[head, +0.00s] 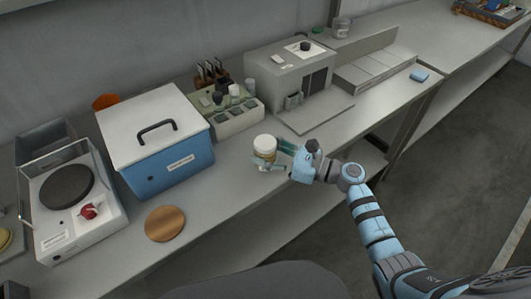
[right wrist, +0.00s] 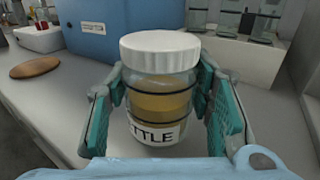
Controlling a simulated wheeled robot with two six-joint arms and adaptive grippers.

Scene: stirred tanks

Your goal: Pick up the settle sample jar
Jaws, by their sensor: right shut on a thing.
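The settle sample jar (head: 264,148) has a white lid, clear walls, a yellow-brown filling and a label whose visible letters read "TTLE". It is upright at the bench's front edge, in front of the bottle rack. In the right wrist view the jar (right wrist: 160,88) stands between the two green finger pads. My right gripper (head: 272,157) reaches in from the right and is shut on the jar; its fingers also show in the right wrist view (right wrist: 163,112). I cannot tell whether the jar's base touches the bench. My left gripper is not in view.
A blue box with a white lid (head: 168,166) stands left of the jar. Behind are a bottle rack (head: 236,121) and a grey machine (head: 290,76). A round wooden disc (head: 165,223) lies front left, beside a white hotplate-like device (head: 82,226).

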